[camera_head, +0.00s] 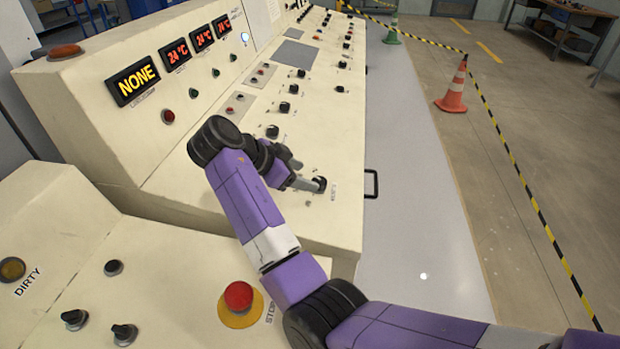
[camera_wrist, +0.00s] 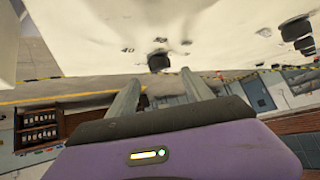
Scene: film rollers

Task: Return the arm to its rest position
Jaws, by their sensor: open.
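My arm (camera_head: 245,195) is purple and black and reaches over the cream control console (camera_head: 200,120). My gripper (camera_head: 305,178) is low over the console's front right part, close to a black knob (camera_head: 321,184). In the wrist view my gripper (camera_wrist: 160,82) shows two grey fingers spread apart with nothing between them. A black knob (camera_wrist: 159,61) shows just beyond the fingertips there, and I cannot tell whether the fingers touch it.
A red stop button (camera_head: 238,296) on a yellow base sits near my arm. Other knobs and displays, one reading NONE (camera_head: 134,80), cover the console. A black handle (camera_head: 371,184) juts from its right side. A traffic cone (camera_head: 454,90) and striped tape (camera_head: 510,150) stand on the floor at right.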

